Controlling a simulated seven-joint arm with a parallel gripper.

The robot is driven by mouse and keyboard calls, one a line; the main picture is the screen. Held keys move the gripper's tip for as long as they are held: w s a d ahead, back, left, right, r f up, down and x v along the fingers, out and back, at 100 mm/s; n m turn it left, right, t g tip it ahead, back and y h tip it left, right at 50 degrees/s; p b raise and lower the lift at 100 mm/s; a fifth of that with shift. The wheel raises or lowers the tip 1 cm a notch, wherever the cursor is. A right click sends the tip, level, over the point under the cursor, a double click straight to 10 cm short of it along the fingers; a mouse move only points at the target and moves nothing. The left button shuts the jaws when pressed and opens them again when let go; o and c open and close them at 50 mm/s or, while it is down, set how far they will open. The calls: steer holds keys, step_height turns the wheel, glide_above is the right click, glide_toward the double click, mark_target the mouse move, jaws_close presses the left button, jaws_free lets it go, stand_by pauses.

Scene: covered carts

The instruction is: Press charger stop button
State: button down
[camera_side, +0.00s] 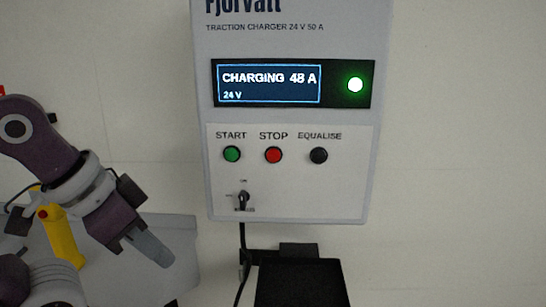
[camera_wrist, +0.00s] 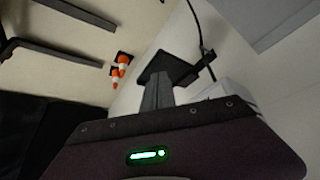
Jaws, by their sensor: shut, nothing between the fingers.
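The charger (camera_side: 290,205) is a light grey wall box with a lit screen (camera_side: 268,83) reading "CHARGING 48 A, 24 V". A green lamp (camera_side: 355,84) glows beside the screen. The red STOP button (camera_side: 273,155) sits between the green START button (camera_side: 232,154) and the black EQUALISE button (camera_side: 319,155). My gripper (camera_side: 163,258) is shut and empty, below and left of the charger, apart from it and pointing down to the right. In the wrist view the shut fingers (camera_wrist: 157,93) show, but the buttons do not.
A small rotary switch (camera_side: 243,197) is under the buttons, with a cable (camera_side: 242,235) hanging down. A black bracket (camera_side: 298,280) is below the charger. A yellow handle (camera_side: 60,237) stands at left behind my arm.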

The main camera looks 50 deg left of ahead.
mark_target(273, 156)
stand_by(0.7)
steer(key=w+d+r+m+t+y, duration=0.1)
steer(key=w+d+r+m+t, duration=0.1)
steer(key=w+m, duration=0.5)
steer(key=w+d+r+m+t+y, duration=0.1)
steer(key=w+r+m, duration=0.4)
steer(key=w, duration=0.5)
steer(key=d+m+t, duration=0.1)
steer(key=m+t, duration=0.1)
steer(key=shift+m+t, duration=0.3)
steer(key=shift+t, duration=0.1)
steer(key=shift+w, duration=0.1)
steer(key=w+a, duration=0.6)
steer(key=shift+a, duration=0.2)
steer(key=shift+w+a, duration=0.1)
steer(key=shift+w, duration=0.1)
stand_by(0.5)
steer(key=shift+w+a, duration=0.2)
